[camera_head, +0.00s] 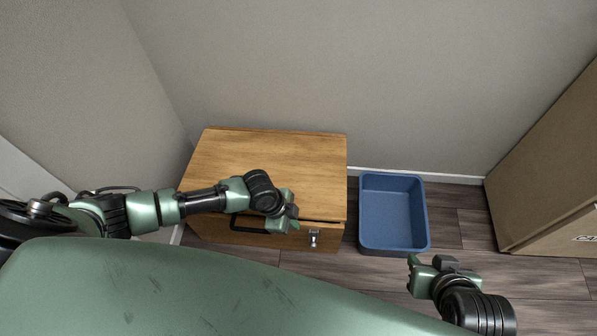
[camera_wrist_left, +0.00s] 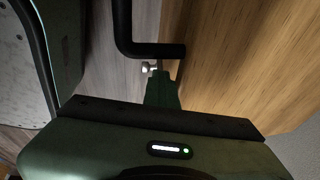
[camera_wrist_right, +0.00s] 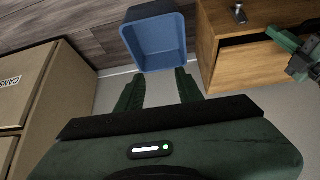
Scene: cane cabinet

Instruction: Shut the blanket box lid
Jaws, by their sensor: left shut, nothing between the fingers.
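The wooden blanket box (camera_head: 270,160) stands against the back wall. Its lid lies almost flat, with a narrow dark gap between lid and front panel, also visible in the right wrist view (camera_wrist_right: 250,68). A black bar handle (camera_head: 248,230) and a metal latch (camera_head: 313,238) are at the front. My left gripper (camera_head: 291,219) is shut and empty at the lid's front edge, between handle and latch; I cannot tell if it touches. The left wrist view shows its closed fingers (camera_wrist_left: 162,88) beside the handle (camera_wrist_left: 150,50). My right gripper (camera_head: 411,272) is open and empty, right of the box.
An empty blue bin (camera_head: 392,213) stands on the floor just right of the box. A large cardboard box (camera_head: 545,165) is at the far right. Wooden floor (camera_head: 450,230) lies clear between bin and cardboard box. Walls close off the back and left.

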